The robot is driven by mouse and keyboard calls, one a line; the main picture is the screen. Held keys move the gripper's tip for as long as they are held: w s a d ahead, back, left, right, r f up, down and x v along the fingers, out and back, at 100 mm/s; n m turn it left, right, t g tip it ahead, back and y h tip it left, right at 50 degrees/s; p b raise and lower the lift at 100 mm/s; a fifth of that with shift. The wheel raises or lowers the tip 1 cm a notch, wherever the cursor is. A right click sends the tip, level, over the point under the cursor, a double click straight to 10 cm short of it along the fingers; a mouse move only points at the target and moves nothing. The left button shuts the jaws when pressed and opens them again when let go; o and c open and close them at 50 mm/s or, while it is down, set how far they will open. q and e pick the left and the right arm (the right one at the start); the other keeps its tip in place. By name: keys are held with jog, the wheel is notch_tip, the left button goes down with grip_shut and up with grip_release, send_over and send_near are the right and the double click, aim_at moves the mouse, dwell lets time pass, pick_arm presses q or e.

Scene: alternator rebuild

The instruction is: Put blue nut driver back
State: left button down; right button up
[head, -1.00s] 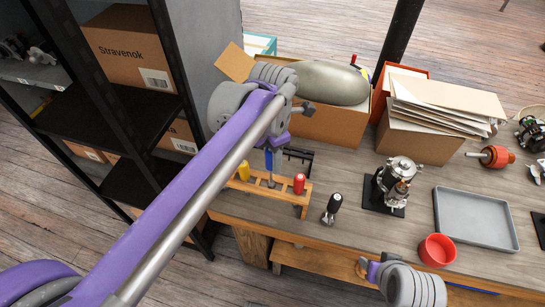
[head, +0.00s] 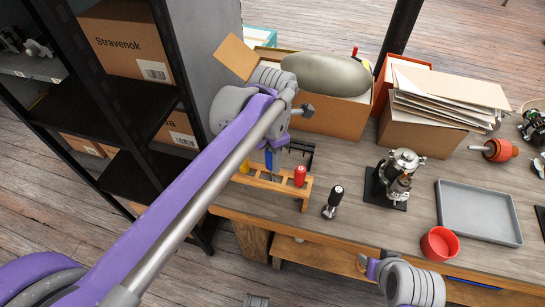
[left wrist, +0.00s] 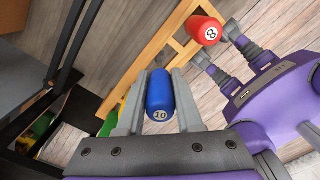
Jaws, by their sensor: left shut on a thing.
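The blue nut driver (head: 268,159) is upright under my left gripper (head: 270,149), over the wooden rack (head: 262,183) at the table's left end. In the left wrist view its blue cap marked 10 (left wrist: 160,94) sits between the two fingers of my left gripper (left wrist: 156,80), which is shut on the handle. Its shaft reaches down to the rack; I cannot tell whether it is seated in a hole. A red driver (head: 300,175) marked 8 and a yellow driver (head: 244,167) stand in the rack. My right gripper (head: 371,267) is at the table's front edge; its fingers are apart and empty in the left wrist view (left wrist: 220,47).
A metal assembly on a black plate (head: 386,196), a red bowl (head: 439,243) and a grey tray (head: 480,211) are further right. Cardboard boxes (head: 335,119) stand behind. A black shelf (head: 150,110) is close on the left.

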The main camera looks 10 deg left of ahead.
pick_arm(q)
jog(key=shift+f+b, duration=0.9)
jog(key=shift+f, duration=0.85)
jog(key=shift+f, duration=0.55)
jog(key=shift+c, duration=2.4)
grip_release()
